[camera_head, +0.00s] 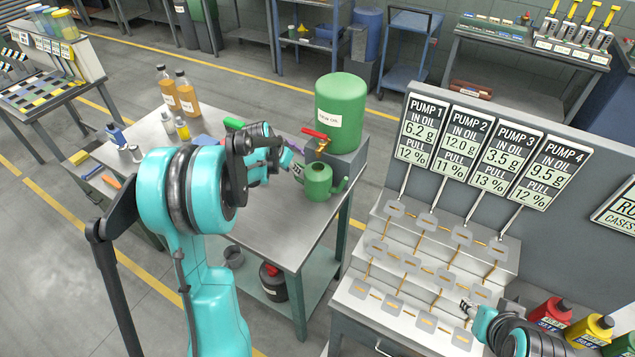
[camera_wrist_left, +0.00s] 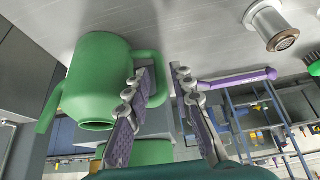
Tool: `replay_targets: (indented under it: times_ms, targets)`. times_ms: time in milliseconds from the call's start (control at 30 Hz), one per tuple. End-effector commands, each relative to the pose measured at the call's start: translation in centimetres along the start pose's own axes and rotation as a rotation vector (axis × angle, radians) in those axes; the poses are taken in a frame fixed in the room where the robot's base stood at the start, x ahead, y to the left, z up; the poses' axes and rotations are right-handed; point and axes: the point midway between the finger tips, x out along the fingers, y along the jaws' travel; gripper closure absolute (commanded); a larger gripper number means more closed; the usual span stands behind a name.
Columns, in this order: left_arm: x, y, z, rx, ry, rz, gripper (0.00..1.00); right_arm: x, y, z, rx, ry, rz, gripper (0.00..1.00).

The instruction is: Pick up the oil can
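The oil can is a small green can with a spout and a loop handle. It stands upright on the metal bench in the head view (camera_head: 318,182), before the large green drum. In the left wrist view the can (camera_wrist_left: 92,80) appears upside down at the left, its handle toward the fingers. My left gripper (camera_head: 291,168) is beside the can on its handle side. In the wrist view (camera_wrist_left: 162,95) its fingers are apart, and the handle's outer bar appears between them; contact is not clear.
The green drum (camera_head: 341,108) with a red-handled tap stands on a grey block behind the can. Two amber bottles (camera_head: 186,92) stand at the back left of the bench. A purple tool (camera_wrist_left: 238,79) lies near the fingers. A pump rack (camera_head: 420,262) stands to the right.

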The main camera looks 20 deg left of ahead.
Motion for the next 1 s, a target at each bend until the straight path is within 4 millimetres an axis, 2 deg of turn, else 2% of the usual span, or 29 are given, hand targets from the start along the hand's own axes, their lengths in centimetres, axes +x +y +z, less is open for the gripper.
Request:
replay_targets:
  times_ms: [100,267,467,500,567,600,1000]
  targets:
    - [2.2,0.0,0.0,0.001,0.0,0.0,0.77,0.6,0.0,0.4,0.0,0.0,0.0,0.6]
    - [3.5,0.1,0.0,0.001,0.0,0.0,0.77,0.8,0.0,0.6,0.0,0.0,0.0,0.6]
    - [3.5,0.1,0.0,0.001,0.0,0.0,0.77,0.7,0.0,0.5,0.0,0.0,0.0,0.6]
    - [3.5,0.1,0.0,0.001,0.0,0.0,0.79,0.7,0.0,0.5,0.0,0.0,0.0,0.6]
    - [3.5,0.1,0.0,0.0,0.0,0.0,0.95,0.7,0.0,0.5,0.0,0.0,0.0,0.6]
    - [3.5,0.1,0.0,0.0,0.0,0.0,1.0,0.7,0.0,0.5,0.0,0.0,0.0,0.6]
    - [3.4,0.0,-0.1,0.0,0.001,0.0,1.0,0.7,0.0,0.5,0.0,0.0,0.0,0.6]
